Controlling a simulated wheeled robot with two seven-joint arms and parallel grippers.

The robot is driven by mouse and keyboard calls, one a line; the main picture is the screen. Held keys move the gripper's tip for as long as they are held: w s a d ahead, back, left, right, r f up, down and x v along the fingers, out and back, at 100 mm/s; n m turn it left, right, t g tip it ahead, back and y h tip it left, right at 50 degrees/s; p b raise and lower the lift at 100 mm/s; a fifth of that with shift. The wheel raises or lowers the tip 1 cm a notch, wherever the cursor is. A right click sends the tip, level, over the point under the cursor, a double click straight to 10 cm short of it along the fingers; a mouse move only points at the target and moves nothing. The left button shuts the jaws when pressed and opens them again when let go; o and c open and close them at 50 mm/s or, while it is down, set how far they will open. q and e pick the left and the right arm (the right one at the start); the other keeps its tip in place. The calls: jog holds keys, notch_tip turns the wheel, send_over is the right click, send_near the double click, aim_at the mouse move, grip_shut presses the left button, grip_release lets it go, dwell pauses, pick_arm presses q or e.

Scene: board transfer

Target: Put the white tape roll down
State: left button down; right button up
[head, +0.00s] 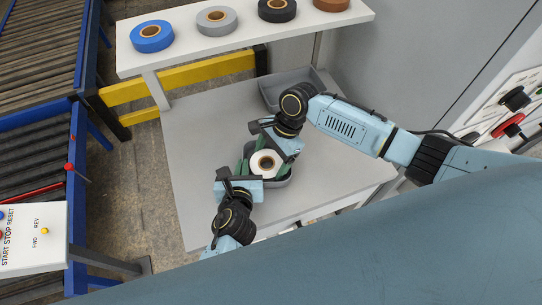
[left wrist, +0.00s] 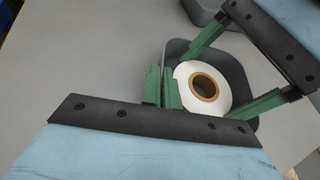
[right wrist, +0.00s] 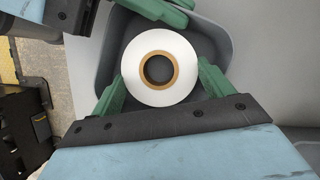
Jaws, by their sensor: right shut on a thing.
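The white tape roll (head: 257,167) has a tan core and sits between the fingers of my right gripper (right wrist: 162,88), which is shut on it. The roll is at the near grey bin (head: 284,183), within its outline in the right wrist view. I cannot tell whether it touches the bin floor. My left gripper (left wrist: 163,87) has its fingers close together, with nothing between them, just beside the roll at the bin's edge. The left fingers also show at the top of the right wrist view. The roll (left wrist: 222,75) is seen flat, hole facing up.
A second grey bin (head: 270,96) stands farther back on the grey table (head: 195,140). A white shelf (head: 180,57) behind holds blue, grey, black and brown rolls. A roller conveyor (head: 38,120) and a control box (head: 35,240) are at left. The table's left side is clear.

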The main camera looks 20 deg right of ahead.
jog(key=shift+d+f, duration=0.1)
jog(key=shift+d, duration=0.05)
jog(key=shift+f, duration=0.1)
jog(key=o, duration=0.8)
jog(key=shift+o, duration=0.2)
jog(key=shift+w+d, duration=0.1)
pick_arm(q)
jog(key=shift+f, duration=0.1)
pick_arm(e)
jog(key=v, duration=1.2)
jog(key=shift+r, duration=0.2)
pick_arm(q)
jog(key=c, duration=1.6)
grip_release()
